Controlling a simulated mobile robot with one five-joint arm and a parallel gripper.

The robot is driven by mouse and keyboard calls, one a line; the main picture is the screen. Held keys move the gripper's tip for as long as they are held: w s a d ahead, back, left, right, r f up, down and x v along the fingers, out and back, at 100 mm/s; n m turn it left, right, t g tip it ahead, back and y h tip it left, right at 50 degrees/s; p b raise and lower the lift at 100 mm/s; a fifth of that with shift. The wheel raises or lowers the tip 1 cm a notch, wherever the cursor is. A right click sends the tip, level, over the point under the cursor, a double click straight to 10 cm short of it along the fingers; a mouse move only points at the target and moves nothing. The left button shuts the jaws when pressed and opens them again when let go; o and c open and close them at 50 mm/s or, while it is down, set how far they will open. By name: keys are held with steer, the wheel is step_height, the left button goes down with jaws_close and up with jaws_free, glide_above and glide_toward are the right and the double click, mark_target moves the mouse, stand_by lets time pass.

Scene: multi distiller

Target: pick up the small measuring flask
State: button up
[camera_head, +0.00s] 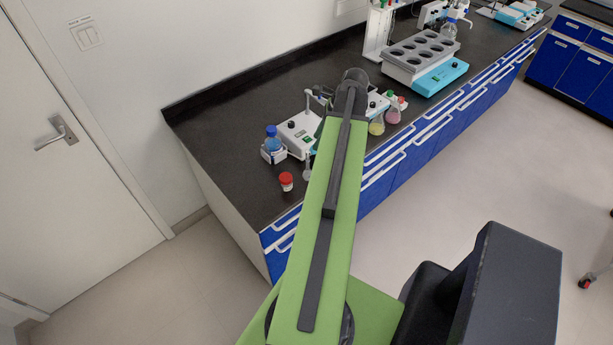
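A small clear glass vessel (308,170) stands on the dark bench just left of my green arm; it may be the small measuring flask, but it is too small to tell. A flask with yellow liquid (377,126) and a flask with pink liquid (393,113) stand close together just right of my arm, near the bench's front edge. My arm reaches out over the bench and hides part of what lies behind it. My gripper is not visible; the far end of the arm covers that area.
A block with round wells (420,58) stands farther right on the bench (225,130). The floor in front is clear.

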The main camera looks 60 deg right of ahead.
mark_target(309, 154)
steer(key=b+x, duration=0.6)
steer(key=x, duration=0.2)
steer(key=shift+s+f, duration=0.15)
steer(key=shift+f, duration=0.25)
steer(key=b+x, duration=0.5)
steer(key=shift+f, duration=0.15)
jaws_close()
